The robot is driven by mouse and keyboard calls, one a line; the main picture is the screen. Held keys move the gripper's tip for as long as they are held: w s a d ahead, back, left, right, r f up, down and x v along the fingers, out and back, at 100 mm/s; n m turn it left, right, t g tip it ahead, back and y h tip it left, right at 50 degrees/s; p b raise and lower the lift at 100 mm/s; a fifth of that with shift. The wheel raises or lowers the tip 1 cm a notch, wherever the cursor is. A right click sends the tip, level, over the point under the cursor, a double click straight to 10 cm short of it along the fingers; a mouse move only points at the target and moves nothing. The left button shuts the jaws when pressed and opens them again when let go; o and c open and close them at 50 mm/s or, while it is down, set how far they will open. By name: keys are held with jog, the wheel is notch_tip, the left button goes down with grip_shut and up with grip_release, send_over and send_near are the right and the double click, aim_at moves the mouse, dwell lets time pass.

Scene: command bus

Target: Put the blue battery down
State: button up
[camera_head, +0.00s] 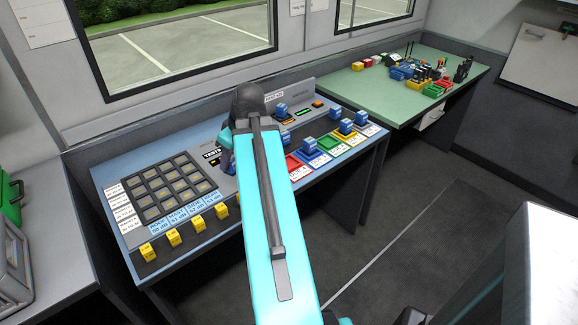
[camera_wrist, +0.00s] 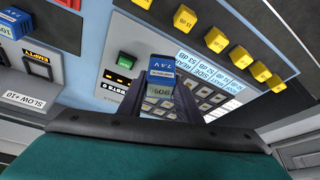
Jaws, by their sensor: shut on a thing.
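My gripper (camera_wrist: 160,86) is shut on a blue battery (camera_wrist: 161,66) marked 7.4 V, which sits between the two dark fingers in the wrist view. The battery is in front of the console panel; whether it touches the surface I cannot tell. In the head view my turquoise arm covers most of the gripper, and only a bit of blue shows left of it. Other blue batteries stand on the console's right part, one at the back (camera_head: 282,110) and one by the coloured trays (camera_head: 361,118). Another blue block (camera_wrist: 15,22) shows at the wrist view's left edge.
The console (camera_head: 115,171) carries a dark grid of slots (camera_head: 168,187) and several yellow blocks (camera_head: 222,211) along its front. A red tray (camera_head: 293,166) and a green tray (camera_head: 330,142) lie right of my arm. A green table (camera_head: 385,95) with small items stands at the back right.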

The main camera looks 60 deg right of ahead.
jog(key=s+d+f, duration=0.1)
jog(key=s+d, duration=0.2)
jog(key=s, duration=0.3)
jog(key=s+d+f+b, duration=0.1)
jog(key=s+d, duration=0.3)
jog(key=s, duration=0.3)
jog(key=s+d+f, duration=0.1)
jog(key=s+d, duration=0.2)
jog(key=s, duration=0.4)
jog(key=shift+d+f+b, duration=0.35)
jog(key=shift+d, duration=0.05)
jog(key=shift+r, duration=0.1)
jog(key=w+d+p, duration=0.3)
jog(key=w, duration=0.1)
jog(key=w+d+f+p, duration=0.1)
jog(key=w+d+p, duration=0.2)
jog(key=w+d, duration=0.1)
jog(key=w+d+p, duration=0.3)
jog(key=w+p, duration=0.1)
jog(key=shift+w+d+f, duration=0.1)
jog(key=shift+d+f, duration=0.05)
jog(key=shift+f, duration=0.15)
jog(key=shift+f, duration=0.1)
